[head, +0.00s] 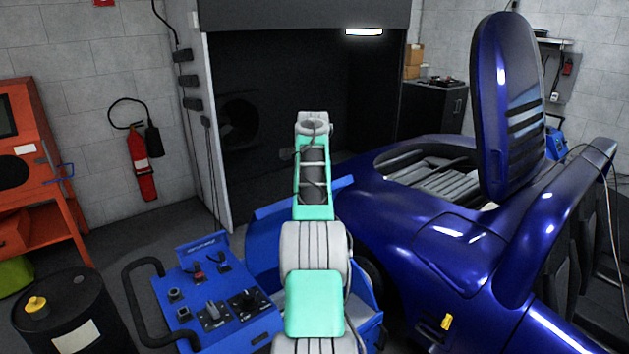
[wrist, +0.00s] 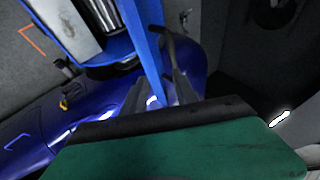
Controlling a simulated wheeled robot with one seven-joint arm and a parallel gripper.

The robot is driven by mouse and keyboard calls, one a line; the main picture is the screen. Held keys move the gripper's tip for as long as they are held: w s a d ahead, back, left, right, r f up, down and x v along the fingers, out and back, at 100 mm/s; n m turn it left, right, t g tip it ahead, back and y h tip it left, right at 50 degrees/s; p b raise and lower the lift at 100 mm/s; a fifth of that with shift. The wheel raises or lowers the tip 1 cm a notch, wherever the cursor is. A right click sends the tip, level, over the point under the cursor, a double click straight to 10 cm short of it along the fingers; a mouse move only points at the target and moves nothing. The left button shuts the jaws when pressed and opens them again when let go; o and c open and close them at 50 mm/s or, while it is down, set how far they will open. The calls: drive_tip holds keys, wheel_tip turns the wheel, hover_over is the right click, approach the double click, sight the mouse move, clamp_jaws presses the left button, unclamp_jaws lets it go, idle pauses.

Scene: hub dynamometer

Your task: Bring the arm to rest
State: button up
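My arm (head: 315,255), mint green and grey, reaches forward from the bottom middle of the head view. My gripper is hidden behind the arm there. In the wrist view my gripper (wrist: 160,82) shows two dark fingers with a gap between them, beyond a green housing. It is open, and I see nothing held. A blue bar (wrist: 147,45) passes behind the gap; whether it touches the fingers I cannot tell.
A blue car (head: 430,225) with its rear lid raised stands close on the right. A blue control console (head: 215,295) is at left of the arm, with a black drum (head: 68,310) beyond it. An orange cabinet (head: 35,150) stands far left. Grey floor (head: 165,225) is free behind the console.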

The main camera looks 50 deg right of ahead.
drive_tip(key=w+a+r+n+y, duration=0.1)
drive_tip(key=w+a+r+n, duration=0.15)
drive_tip(key=a, duration=0.55)
drive_tip(key=w+a+r+n+y, duration=0.1)
drive_tip(key=w+a+n, duration=0.2)
drive_tip(key=a, duration=0.6)
drive_tip(key=s+a+n+t+y, duration=0.15)
drive_tip(key=a+n, duration=0.35)
drive_tip(key=a, duration=1.2)
drive_tip(key=s+a+f+n+y, duration=0.1)
drive_tip(key=s+a+f+n, duration=0.2)
drive_tip(key=a, duration=0.5)
drive_tip(key=s+a+n, duration=0.2)
drive_tip(key=s+a, duration=0.4)
drive_tip(key=a, duration=0.1)
drive_tip(key=s+a+f+n+g+y, duration=0.1)
drive_tip(key=s+a+f+n, duration=0.5)
drive_tip(key=s+a+f, duration=0.3)
drive_tip(key=s+a, duration=0.2)
drive_tip(key=s, duration=0.1)
drive_tip(key=shift+s+f, duration=0.3)
drive_tip(key=shift+s, duration=0.1)
drive_tip(key=shift+d+n+y, duration=0.1)
drive_tip(key=shift+n+y, duration=0.15)
